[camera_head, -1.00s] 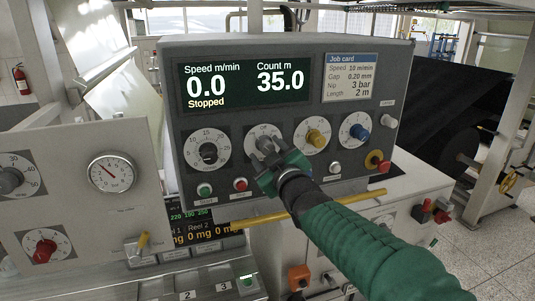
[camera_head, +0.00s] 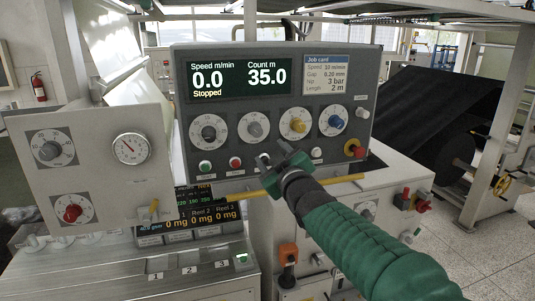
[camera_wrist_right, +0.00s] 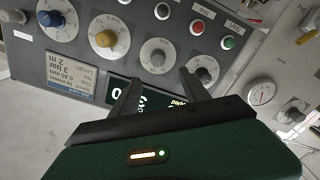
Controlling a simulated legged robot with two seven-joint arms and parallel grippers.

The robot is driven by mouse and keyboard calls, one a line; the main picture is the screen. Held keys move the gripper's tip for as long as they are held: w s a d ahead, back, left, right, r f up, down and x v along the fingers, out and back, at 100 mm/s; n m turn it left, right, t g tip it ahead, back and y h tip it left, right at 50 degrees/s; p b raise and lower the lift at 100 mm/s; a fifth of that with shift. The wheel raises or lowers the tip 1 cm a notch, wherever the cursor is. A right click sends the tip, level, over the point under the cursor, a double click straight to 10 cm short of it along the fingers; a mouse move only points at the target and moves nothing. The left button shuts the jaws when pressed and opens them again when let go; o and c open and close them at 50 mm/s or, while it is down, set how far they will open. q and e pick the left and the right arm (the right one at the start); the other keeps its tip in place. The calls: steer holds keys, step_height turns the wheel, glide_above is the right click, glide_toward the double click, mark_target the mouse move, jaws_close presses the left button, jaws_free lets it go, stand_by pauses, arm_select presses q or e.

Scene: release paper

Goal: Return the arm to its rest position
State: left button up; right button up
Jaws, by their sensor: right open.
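My right arm, in a green sleeve, comes in from the lower right of the head view. Its gripper (camera_head: 265,165) is in front of the lower part of the grey control panel (camera_head: 277,70), below the grey dial (camera_head: 253,127). In the right wrist view the two dark fingers (camera_wrist_right: 160,90) are spread apart with nothing between them. The panel's display reads 0.0 and Stopped, with a count of 35.0. My left gripper is not in view.
A yellow bar (camera_head: 335,181) runs below the panel, close under my right gripper. A gauge panel (camera_head: 100,165) stands at the left. A large black roll (camera_head: 440,120) is at the right.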

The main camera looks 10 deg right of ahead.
steer(key=s+d+f+m+g+h+b, duration=0.15)
steer(key=s+f+g, duration=0.35)
steer(key=f, duration=0.9)
steer(key=s+d+f+m+g, duration=0.1)
steer(key=s+f+m+g, duration=0.2)
steer(key=s+f, duration=0.8)
steer(key=s+f+m+g+b, duration=0.1)
steer(key=s+f+m+g, duration=0.2)
steer(key=s+f, duration=1.5)
steer(key=f+g, duration=0.1)
steer(key=g, duration=0.3)
steer(key=shift+s+a+f, duration=0.2)
steer(key=shift+s+a, duration=0.05)
steer(key=shift+s, duration=0.1)
steer(key=shift+y, duration=0.25)
